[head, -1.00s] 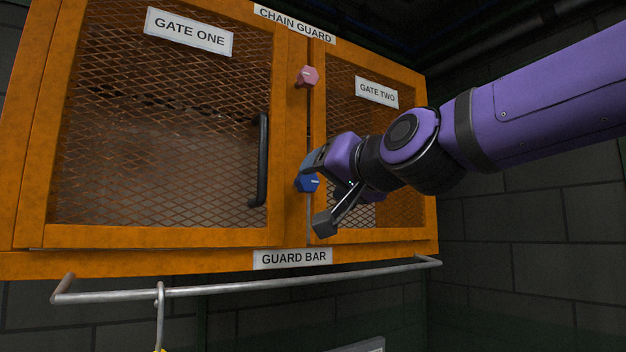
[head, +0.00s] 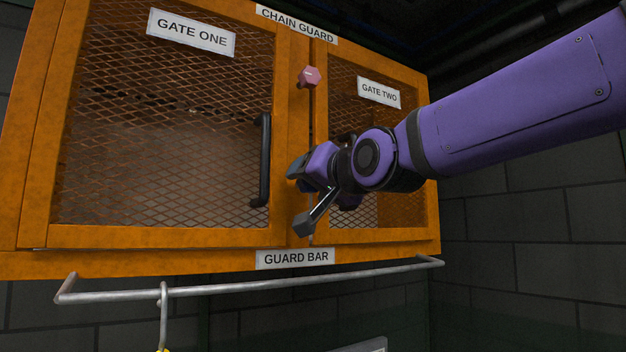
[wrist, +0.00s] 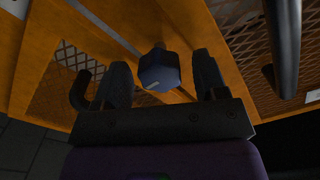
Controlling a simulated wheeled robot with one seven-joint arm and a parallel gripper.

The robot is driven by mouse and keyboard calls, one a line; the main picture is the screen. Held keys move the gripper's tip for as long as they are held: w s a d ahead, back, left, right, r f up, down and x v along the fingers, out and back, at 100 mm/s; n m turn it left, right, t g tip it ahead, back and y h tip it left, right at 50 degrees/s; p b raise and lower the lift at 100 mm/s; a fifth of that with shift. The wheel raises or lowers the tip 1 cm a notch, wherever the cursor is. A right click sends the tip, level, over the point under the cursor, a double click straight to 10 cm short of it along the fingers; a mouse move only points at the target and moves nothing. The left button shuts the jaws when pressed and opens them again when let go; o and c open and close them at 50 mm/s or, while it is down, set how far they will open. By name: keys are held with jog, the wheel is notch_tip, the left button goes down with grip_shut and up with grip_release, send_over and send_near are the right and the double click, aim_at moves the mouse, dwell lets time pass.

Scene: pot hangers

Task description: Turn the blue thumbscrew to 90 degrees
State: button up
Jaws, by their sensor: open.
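The blue thumbscrew (wrist: 159,70) shows in the wrist view as a dark blue faceted knob with a pale mark on its face. It sits on the orange strip between the two gates. My gripper (wrist: 162,75) is open, with one finger on either side of the knob and a visible space to each finger. In the head view my gripper (head: 297,190) is in front of the lower middle of the cabinet and hides the blue thumbscrew.
A pink thumbscrew (head: 309,77) sits higher on the same strip. A black handle (head: 263,160) stands on Gate One (head: 160,130), just left of my gripper. A metal guard bar (head: 230,288) runs below the cabinet. Another dark handle (wrist: 284,45) crosses the wrist view's upper right.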

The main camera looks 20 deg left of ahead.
jog(key=m, duration=1.2)
jog(key=c, duration=1)
jog(key=n, duration=1.6)
jog(key=shift+n, duration=0.4)
jog(key=o, duration=1.1)
jog(key=shift+c, duration=0.2)
